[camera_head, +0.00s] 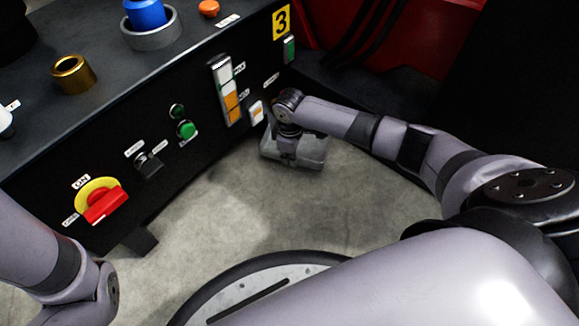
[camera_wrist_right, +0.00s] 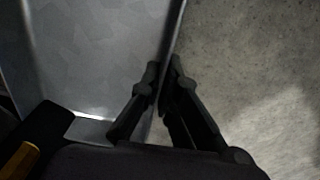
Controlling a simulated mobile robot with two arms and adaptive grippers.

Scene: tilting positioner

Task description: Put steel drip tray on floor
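The steel drip tray (camera_head: 312,152) is a shallow grey metal tray near the foot of the black control cabinet in the head view. It fills the upper left of the right wrist view (camera_wrist_right: 95,55). My right gripper (camera_head: 288,160) points down over the tray. In the right wrist view its two fingers (camera_wrist_right: 164,85) are closed on either side of the tray's rim. The tray looks about level and low; I cannot tell whether its underside touches the floor. My left arm shows at the lower left of the head view, but its gripper is out of frame.
The black control cabinet (camera_head: 200,165) has a red and yellow switch (camera_head: 103,203), a green button (camera_head: 186,130) and orange-white lamps (camera_head: 226,92). A dark cabinet foot (camera_head: 140,240) stands on the floor. The grey concrete floor (camera_head: 240,195) is clear in front of the cabinet.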

